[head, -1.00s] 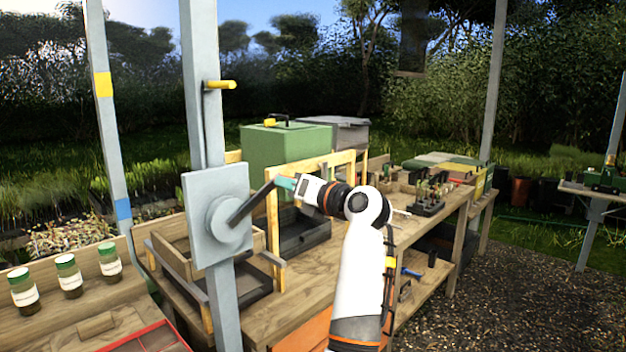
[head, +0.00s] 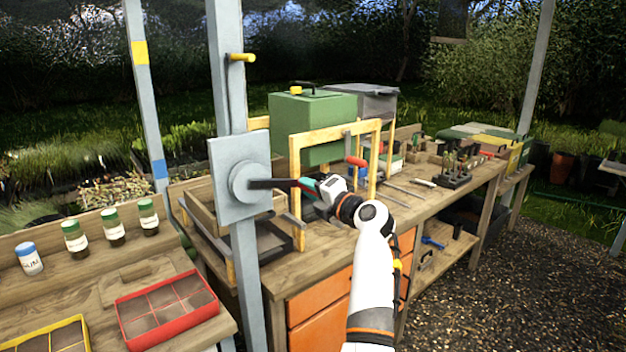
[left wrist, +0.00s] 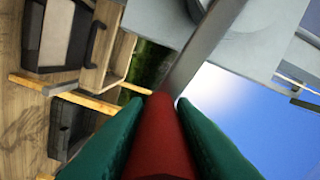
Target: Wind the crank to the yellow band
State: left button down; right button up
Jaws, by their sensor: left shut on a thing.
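The crank has a grey plate and round hub (head: 245,183) on a blue-grey post. Its dark arm (head: 275,183) points right, about level. My left gripper (head: 307,188), with teal fingers, is at the arm's outer end. In the left wrist view the fingers are shut on the red crank handle (left wrist: 160,135), one finger on each side. The yellow band (head: 140,52) is high on the thinner post at left, and a blue band (head: 160,168) is lower on that post. A yellow peg (head: 242,57) sticks out of the crank's post. My right gripper is out of view.
A wooden bench with a yellow wooden frame (head: 294,200) stands close behind the gripper. A green box (head: 310,125) sits behind the frame. A red divided tray (head: 165,308) and several jars are at lower left. Open gravel lies at right.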

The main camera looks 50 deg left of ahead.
pick_arm(q)
jog(key=shift+f, duration=0.15)
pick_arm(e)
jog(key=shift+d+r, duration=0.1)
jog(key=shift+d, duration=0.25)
pick_arm(q)
jog(key=c, duration=1.2)
grip_release()
jog(key=shift+a, duration=0.1)
